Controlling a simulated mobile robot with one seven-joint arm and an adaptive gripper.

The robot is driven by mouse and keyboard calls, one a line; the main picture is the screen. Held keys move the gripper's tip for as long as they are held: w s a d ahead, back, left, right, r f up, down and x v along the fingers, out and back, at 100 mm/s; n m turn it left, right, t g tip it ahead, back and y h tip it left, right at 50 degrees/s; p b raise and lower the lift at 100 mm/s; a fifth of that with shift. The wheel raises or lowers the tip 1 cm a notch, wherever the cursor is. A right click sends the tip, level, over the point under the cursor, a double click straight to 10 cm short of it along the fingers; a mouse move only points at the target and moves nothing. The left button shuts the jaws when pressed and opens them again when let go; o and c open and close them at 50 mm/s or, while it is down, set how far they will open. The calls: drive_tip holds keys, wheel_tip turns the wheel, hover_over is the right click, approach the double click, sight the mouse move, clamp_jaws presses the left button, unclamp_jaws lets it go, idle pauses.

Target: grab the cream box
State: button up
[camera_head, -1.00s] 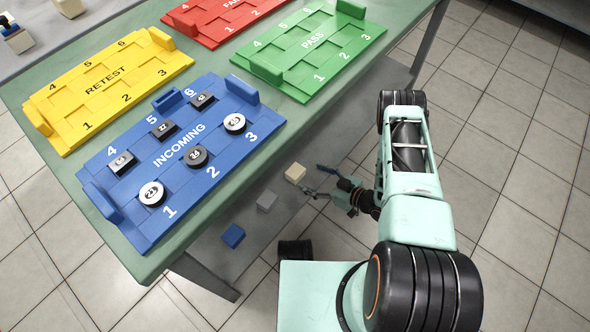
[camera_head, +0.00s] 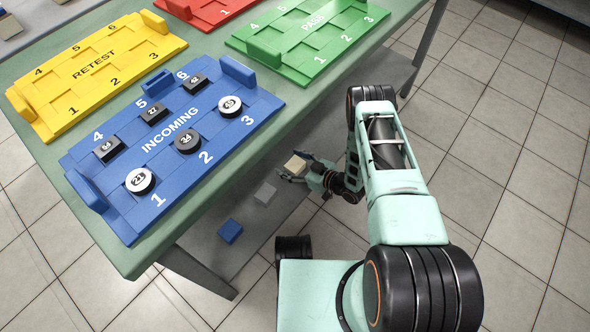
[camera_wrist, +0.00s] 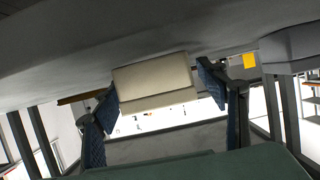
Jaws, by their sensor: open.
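In the wrist view the cream box (camera_wrist: 152,80) lies between the open fingertips of my gripper (camera_wrist: 160,95). A gap shows at the right finger; I cannot tell whether the left finger touches the box.
A grey box (camera_head: 265,193) and a blue box (camera_head: 230,232) stand on the same shelf, left of my gripper. The green tabletop (camera_head: 160,262) hangs over the shelf, with a blue INCOMING tray (camera_head: 215,155) holding several pieces. Tiled floor at right is clear.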

drive_tip(key=shift+c, duration=0.4)
drive_tip(key=c, duration=1.2)
drive_tip(key=shift+o, duration=0.2)
drive_tip(key=shift+r, duration=0.15)
